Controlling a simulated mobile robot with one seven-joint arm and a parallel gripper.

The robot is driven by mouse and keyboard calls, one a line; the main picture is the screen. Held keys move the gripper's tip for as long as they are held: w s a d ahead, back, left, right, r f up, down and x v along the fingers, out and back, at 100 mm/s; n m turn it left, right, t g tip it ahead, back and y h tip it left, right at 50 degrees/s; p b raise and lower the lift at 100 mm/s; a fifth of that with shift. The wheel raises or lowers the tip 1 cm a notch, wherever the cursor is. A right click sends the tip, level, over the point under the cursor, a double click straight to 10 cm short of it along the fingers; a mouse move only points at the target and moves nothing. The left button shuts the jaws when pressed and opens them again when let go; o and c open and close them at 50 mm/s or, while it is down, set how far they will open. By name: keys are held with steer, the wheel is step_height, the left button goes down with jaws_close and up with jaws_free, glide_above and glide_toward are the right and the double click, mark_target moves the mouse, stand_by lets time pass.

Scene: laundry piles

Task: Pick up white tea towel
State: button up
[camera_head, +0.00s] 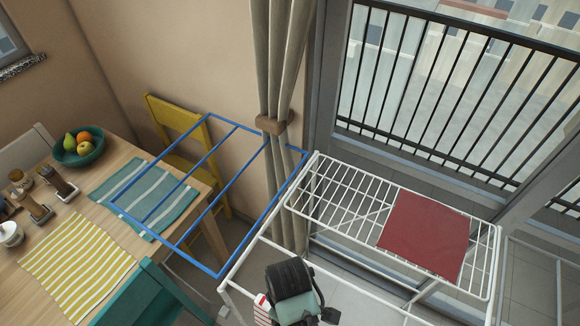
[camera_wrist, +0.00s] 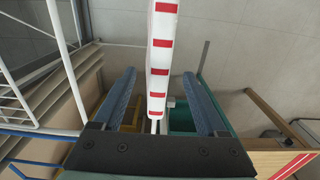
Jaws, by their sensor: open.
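A white tea towel with red stripes (camera_wrist: 162,55) shows as a narrow strip, nearly edge-on, in the wrist view. A small striped part of it also shows in the head view (camera_head: 262,308), beside my wrist, which hides the rest. My gripper (camera_wrist: 160,75) is open, with one blue-grey finger on each side of the strip. Gaps show between the towel and both fingers, and nothing is gripped. The fingertips are hidden in the head view.
A white drying rack (camera_head: 318,205) with a dark red cloth (camera_head: 425,233) stands by the balcony door. Its blue frame (camera_head: 217,205) reaches over the wooden table (camera_head: 120,160). A yellow chair (camera_head: 175,120) and a teal chair (camera_head: 145,297) stand close by.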

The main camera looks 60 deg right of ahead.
steer(key=shift+s+f, duration=0.2)
steer(key=shift+f, duration=1.65)
steer(key=shift+c, duration=0.3)
jaws_close()
